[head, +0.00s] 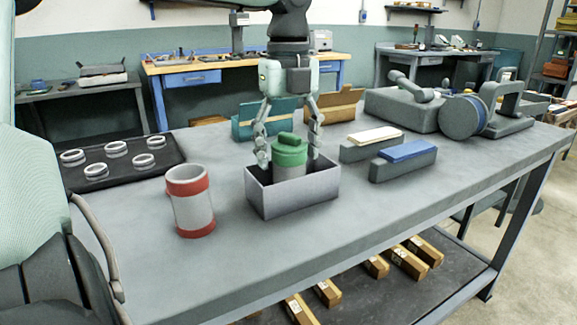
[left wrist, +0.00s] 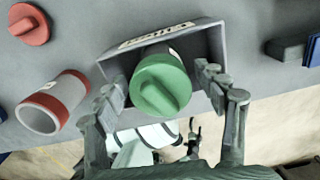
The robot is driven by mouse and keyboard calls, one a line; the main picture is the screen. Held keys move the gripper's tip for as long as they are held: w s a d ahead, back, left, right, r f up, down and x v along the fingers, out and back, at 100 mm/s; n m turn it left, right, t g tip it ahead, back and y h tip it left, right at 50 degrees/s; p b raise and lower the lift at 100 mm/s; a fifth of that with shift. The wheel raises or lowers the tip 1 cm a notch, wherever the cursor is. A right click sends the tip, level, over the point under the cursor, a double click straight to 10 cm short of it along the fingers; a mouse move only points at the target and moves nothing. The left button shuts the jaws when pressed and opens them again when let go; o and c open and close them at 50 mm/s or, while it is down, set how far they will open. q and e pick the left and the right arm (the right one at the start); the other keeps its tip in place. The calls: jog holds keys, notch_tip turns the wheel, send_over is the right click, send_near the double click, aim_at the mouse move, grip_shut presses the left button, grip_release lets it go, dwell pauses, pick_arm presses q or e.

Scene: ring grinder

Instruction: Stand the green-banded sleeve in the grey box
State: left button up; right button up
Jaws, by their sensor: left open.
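The green-banded sleeve (head: 290,170) is upright within the grey box (head: 292,202), with a green cap (head: 289,145) on top. The box walls hide its base, so I cannot tell if it rests on the floor. My left gripper (head: 289,158) is open, with a finger on either side of the sleeve. In the left wrist view the green cap (left wrist: 161,86) lies between the open fingers (left wrist: 172,98), with the grey box (left wrist: 205,45) behind it. A gap shows between cap and fingers. My right gripper is not in view.
A red-banded sleeve (head: 192,203) stands open-topped left of the box. A red cap (left wrist: 29,24) lies on the bench in the wrist view. A dark tray (head: 75,178) holds several rings. Blue (head: 406,152) and white-topped blocks (head: 374,137) stand right. The front bench is clear.

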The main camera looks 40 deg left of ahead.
pick_arm(q)
notch_tip(320, 180, up, 8)
jog(key=shift+r, duration=0.25)
dwell(0.5)
